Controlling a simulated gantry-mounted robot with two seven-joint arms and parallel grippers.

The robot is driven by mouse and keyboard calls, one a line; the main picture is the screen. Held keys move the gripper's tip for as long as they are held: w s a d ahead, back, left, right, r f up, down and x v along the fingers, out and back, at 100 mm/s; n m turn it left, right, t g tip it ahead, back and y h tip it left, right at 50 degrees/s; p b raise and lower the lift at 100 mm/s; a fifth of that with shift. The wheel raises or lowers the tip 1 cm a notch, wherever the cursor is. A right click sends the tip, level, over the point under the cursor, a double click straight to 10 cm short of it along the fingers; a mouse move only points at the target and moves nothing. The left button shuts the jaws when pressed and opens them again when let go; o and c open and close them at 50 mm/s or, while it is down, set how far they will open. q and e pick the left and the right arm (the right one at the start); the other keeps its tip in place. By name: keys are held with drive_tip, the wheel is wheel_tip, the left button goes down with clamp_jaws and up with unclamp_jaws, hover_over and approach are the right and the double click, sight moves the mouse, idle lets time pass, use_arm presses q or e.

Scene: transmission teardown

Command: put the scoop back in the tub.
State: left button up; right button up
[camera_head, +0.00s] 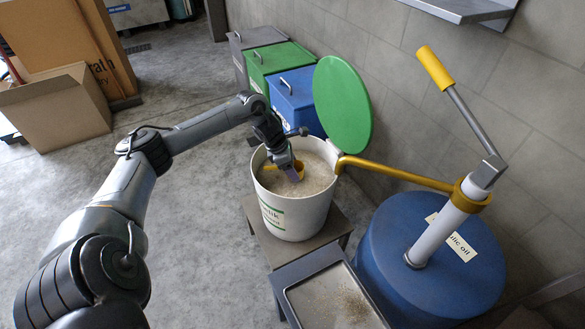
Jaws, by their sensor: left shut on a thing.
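The white tub (290,219) with green bands stands on a small stand, its round green lid (342,105) raised at the back. It is filled close to the rim with pale granular material (318,172). My left gripper (293,174) points down inside the tub's mouth and is shut on the yellow scoop (299,167). Only small yellow parts of the scoop show beside the fingers; the rest is hidden. I cannot tell whether the scoop touches the granules. My right gripper is not in view.
A blue oil drum (430,285) with a hand pump stands to the right; its yellow spout (395,174) reaches to the tub's rim. A metal tray (335,297) with spilled grains is in front. Lidded bins (297,100) stand behind. Open floor lies left.

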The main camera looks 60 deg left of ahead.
use_arm(q)
drive_tip(key=shift+f, duration=0.2)
drive_tip(key=o, duration=1.1)
drive_tip(key=shift+c, duration=0.2)
drive_tip(key=shift+r, duration=0.15)
drive_tip(key=shift+r, duration=0.3)
drive_tip(key=p+v, duration=0.4)
drive_tip(key=v, duration=0.5)
drive_tip(key=shift+s+a+r+p, duration=0.2)
drive_tip(key=shift+r+p, duration=0.05)
drive_tip(key=shift+p, duration=0.1)
drive_tip(key=shift+p+v, duration=0.35)
drive_tip(key=shift+v, duration=0.6)
drive_tip(key=shift+d, duration=0.15)
